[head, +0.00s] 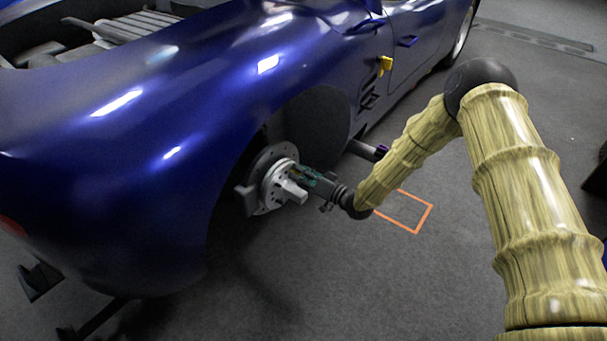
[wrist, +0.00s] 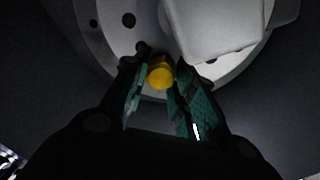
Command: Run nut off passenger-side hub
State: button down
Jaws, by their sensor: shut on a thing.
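The hub (head: 272,180) is a pale metal disc with holes and a blocky grey centre piece, set in the open wheel arch of the blue car. In the wrist view the hub face (wrist: 110,42) fills the top. A yellow nut (wrist: 160,77) sits at the lower part of that face, between my fingertips. My gripper (head: 298,175) reaches the hub from the right; in the wrist view its green-padded fingers (wrist: 161,68) are shut on the nut. I cannot tell how far the nut is on its stud. The nut is hidden in the head view.
The blue car body (head: 150,130) curves over and left of the hub. A yellow item (head: 385,65) is on the car's side. An orange outline (head: 416,232) marks clear floor at the right. Dark stands lie at lower left.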

jog(key=n, duration=0.2)
jog(key=s+a+n, duration=0.1)
jog(key=n, duration=0.3)
jog(key=shift+s+a, duration=0.15)
jog(key=shift+a, duration=0.2)
jog(key=n, duration=0.5)
jog(key=shift+d+f+n, duration=0.1)
jog(key=shift+n, duration=0.2)
jog(key=c, duration=1.3)
grip_release()
jog(key=shift+s, duration=0.1)
jog(key=shift+p+v, duration=0.65)
jog(key=shift+v, duration=0.6)
jog(key=shift+d, duration=0.8)
